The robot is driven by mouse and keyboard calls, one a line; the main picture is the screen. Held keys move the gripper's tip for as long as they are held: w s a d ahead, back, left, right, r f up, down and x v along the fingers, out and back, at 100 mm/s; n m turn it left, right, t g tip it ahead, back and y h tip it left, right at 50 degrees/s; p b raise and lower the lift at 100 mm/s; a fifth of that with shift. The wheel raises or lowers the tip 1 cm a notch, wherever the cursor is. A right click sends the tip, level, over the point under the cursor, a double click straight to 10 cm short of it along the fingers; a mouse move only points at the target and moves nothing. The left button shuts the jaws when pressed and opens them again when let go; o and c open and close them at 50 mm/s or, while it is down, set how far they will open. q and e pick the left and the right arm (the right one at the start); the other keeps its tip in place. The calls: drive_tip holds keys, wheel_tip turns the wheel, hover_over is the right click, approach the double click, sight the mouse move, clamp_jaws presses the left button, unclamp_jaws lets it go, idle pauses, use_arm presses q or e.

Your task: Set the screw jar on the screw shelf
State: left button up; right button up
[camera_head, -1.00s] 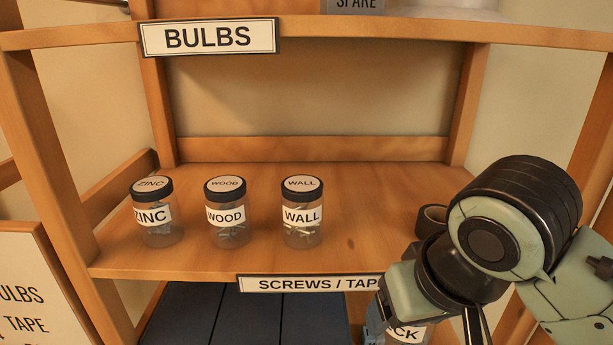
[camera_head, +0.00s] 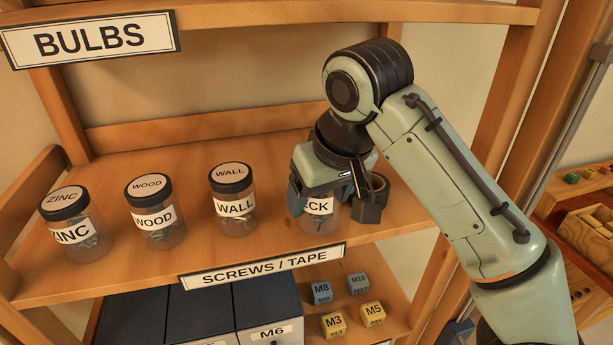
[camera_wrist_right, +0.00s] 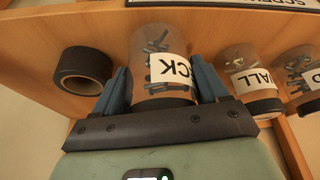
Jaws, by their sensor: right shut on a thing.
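My right gripper (camera_head: 330,208) is shut on a clear jar (camera_head: 319,226) of screws whose white label shows "ECK". The jar stands roughly upright at the front right of the screw shelf (camera_head: 270,236), right of the WALL jar (camera_head: 232,208). I cannot tell whether its base touches the board. In the right wrist view the jar (camera_wrist_right: 160,50) appears upside down between the two blue fingers (camera_wrist_right: 160,80). Its lid is hidden by the gripper in the head view. My left gripper is not in view.
The WOOD jar (camera_head: 156,218) and ZINC jar (camera_head: 75,230) stand farther left. A black tape roll (camera_wrist_right: 83,70) is close beside the gripper. A "SCREWS / TAPE" sign (camera_head: 262,267) is on the front edge. Dark bins and small cubes (camera_head: 333,325) are below.

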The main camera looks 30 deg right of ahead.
drive_tip(key=w+p, duration=0.1)
drive_tip(key=w, duration=0.3)
drive_tip(key=shift+w+d+r, duration=0.1)
drive_tip(key=shift+w, duration=0.1)
drive_tip(key=shift+w+f, duration=0.25)
drive_tip(key=shift+f, duration=0.25)
drive_tip(key=shift+s+r, duration=0.1)
drive_tip(key=shift+s, duration=0.4)
drive_tip(key=o, duration=1.3)
drive_tip(key=shift+w+f, duration=0.15)
drive_tip(key=shift+f, duration=0.1)
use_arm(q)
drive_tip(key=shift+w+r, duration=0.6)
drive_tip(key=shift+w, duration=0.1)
use_arm(e)
drive_tip(key=shift+o, duration=0.2)
